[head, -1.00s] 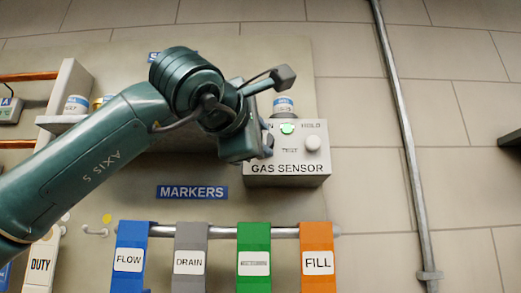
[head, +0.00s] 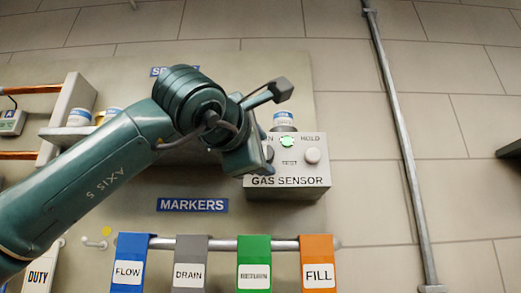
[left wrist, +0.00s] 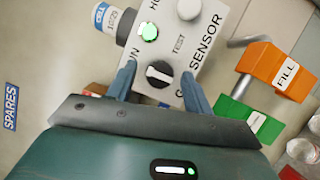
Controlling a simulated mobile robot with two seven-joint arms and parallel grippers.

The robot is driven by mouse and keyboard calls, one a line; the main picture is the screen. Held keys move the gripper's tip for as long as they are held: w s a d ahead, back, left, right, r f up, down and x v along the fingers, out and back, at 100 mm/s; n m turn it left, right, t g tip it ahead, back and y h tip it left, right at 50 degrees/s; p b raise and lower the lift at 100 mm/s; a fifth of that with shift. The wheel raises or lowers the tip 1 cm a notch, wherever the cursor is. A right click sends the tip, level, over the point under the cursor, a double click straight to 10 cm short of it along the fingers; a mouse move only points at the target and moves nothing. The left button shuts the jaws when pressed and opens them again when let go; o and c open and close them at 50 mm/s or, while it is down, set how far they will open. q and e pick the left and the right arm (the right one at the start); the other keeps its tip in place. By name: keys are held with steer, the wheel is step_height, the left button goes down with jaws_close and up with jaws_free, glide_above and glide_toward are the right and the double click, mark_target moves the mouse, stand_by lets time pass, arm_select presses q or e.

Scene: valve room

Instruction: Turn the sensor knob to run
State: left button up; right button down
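The grey gas sensor box (head: 287,193) hangs on the wall panel, with a lit green lamp (head: 288,142) and a pale round button (head: 312,155) on its face. The black sensor knob (left wrist: 159,74) has a white line across it; in the head view my gripper hides most of it. My left gripper (left wrist: 160,84) is open in the left wrist view, with one blue finger on each side of the knob and gaps between. I cannot tell how deep the fingers reach. The run label is partly covered. My right gripper is not in view.
Below the box a rail holds blue, grey, green and orange tags, the orange one reading FILL (head: 318,262). A shelf (head: 66,108) with jars is at left. A vertical pipe (head: 400,140) runs down the bare wall at right.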

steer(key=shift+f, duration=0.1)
arm_select(q)
steer(key=b+v, duration=0.3)
steer(key=v, duration=1)
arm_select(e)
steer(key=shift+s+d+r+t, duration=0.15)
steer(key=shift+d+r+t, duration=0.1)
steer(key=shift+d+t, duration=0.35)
arm_select(q)
steer(key=shift+r, duration=0.2)
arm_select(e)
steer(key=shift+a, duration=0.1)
